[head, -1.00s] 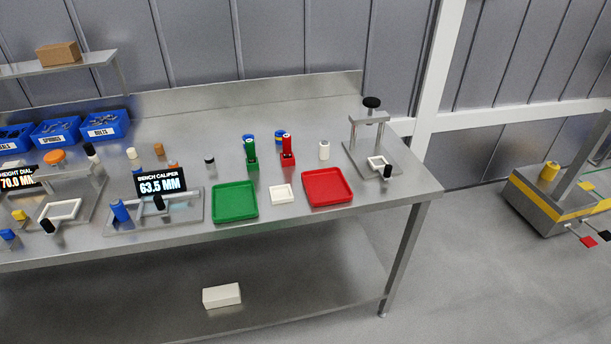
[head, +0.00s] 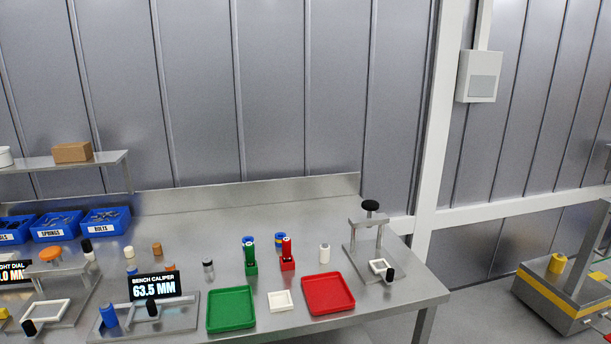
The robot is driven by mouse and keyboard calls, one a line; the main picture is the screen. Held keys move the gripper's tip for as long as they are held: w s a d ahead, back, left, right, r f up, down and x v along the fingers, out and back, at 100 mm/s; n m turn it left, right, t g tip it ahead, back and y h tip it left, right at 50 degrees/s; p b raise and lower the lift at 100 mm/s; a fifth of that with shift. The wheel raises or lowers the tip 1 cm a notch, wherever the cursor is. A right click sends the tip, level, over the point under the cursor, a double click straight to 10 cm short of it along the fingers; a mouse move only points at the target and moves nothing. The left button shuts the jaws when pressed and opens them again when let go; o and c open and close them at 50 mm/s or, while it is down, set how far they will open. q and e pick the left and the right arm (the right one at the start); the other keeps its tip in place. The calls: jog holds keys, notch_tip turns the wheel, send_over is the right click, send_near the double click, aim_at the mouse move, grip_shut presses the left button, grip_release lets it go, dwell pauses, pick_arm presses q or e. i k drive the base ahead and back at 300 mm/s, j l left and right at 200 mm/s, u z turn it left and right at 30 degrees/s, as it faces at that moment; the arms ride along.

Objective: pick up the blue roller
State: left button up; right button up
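Neither of my grippers is in the head view.
A green tray (head: 231,329), a small white tray (head: 280,309) and a red tray (head: 328,312) lie along the front. Green (head: 250,266) and red (head: 287,262) holders stand behind. Labelled blue bins (head: 106,222) are at the back left. A press-like stand (head: 372,222) is at right.

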aim_at(109, 318)
jog(key=u, duration=1.25)
